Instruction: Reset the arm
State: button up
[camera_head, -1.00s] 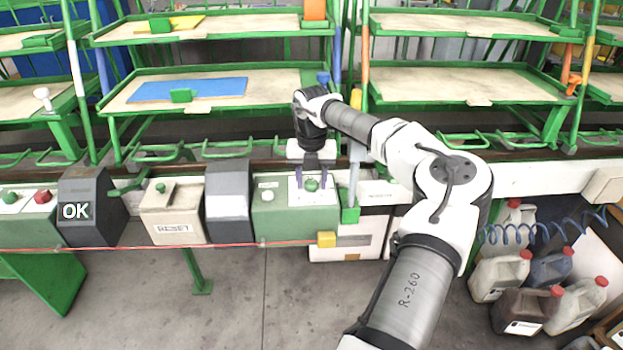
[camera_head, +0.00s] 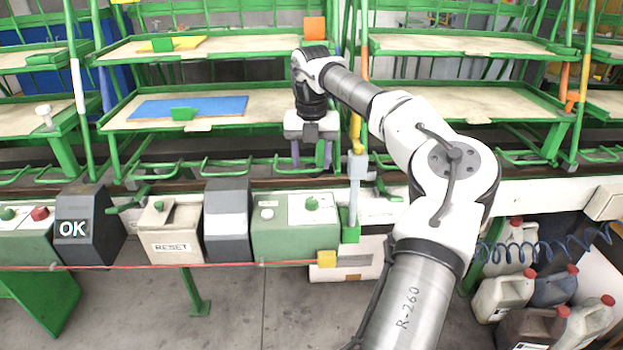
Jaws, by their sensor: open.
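My gripper (camera_head: 311,160) is open and empty, with its two purple fingers pointing down. It hangs above and behind the green control box (camera_head: 275,235), clear of it. The box's white panel carries a green knob (camera_head: 312,204), below the fingers and apart from them. My arm reaches in from the bottom right, bent at the elbow.
A box labelled RESET (camera_head: 172,247) and a dark box reading OK (camera_head: 74,229) stand to the left. Green shelves (camera_head: 455,96) rise behind. A grey post with a yellow top (camera_head: 356,170) stands close right of my gripper. Jugs (camera_head: 502,295) are on the floor at right.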

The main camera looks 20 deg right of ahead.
notch_tip(320, 180, up, 2)
jog(key=shift+r, duration=0.1)
dwell(0.4)
